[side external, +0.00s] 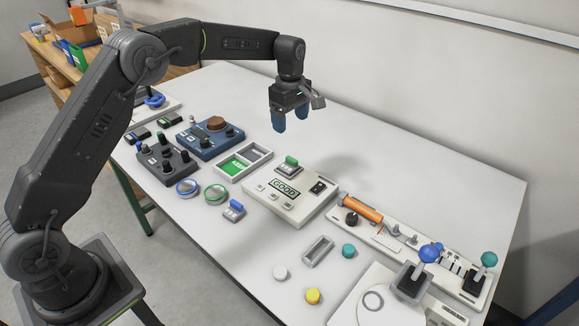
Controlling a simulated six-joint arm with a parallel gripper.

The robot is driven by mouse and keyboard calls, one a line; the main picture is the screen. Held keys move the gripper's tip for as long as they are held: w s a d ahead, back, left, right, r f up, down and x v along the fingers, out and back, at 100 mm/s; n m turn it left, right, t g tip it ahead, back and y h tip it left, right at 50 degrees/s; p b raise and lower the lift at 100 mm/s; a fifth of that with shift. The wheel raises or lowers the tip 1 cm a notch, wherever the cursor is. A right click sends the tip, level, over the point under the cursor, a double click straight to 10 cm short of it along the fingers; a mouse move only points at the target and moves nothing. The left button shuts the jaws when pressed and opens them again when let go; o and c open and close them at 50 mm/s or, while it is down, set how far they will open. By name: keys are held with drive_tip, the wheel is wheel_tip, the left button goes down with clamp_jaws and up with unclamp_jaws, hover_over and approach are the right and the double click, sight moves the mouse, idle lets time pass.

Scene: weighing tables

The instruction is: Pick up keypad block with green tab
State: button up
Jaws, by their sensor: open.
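The keypad block with a green tab (289,166) sits on top of the white device whose display reads GOOD (284,190), near its back left corner. It is a small grey block with the green tab standing up from it. My gripper (292,121) is open and empty, with blue fingertips pointing down. It hangs above the table, above and behind the keypad block in the picture, clear of it.
A similar small block with a blue tab (234,210) lies on the table. A two-part tray (243,162), one side green, stands left of the white device. The back right table (430,165) is clear.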

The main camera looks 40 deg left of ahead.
hover_over(289, 166)
drive_tip(key=f, duration=0.8)
drive_tip(key=shift+w+d+f, duration=0.1)
drive_tip(key=shift+w+f, duration=0.15)
drive_tip(key=shift+f, duration=0.15)
drive_tip(key=shift+s+f, duration=0.15)
drive_tip(key=shift+f, duration=1.25)
drive_tip(key=shift+s+f, duration=0.1)
drive_tip(key=shift+f, duration=1.3)
drive_tip(key=shift+c, duration=0.3)
drive_tip(key=c, duration=1)
drive_tip(key=shift+c, duration=0.2)
drive_tip(key=shift+r, duration=0.15)
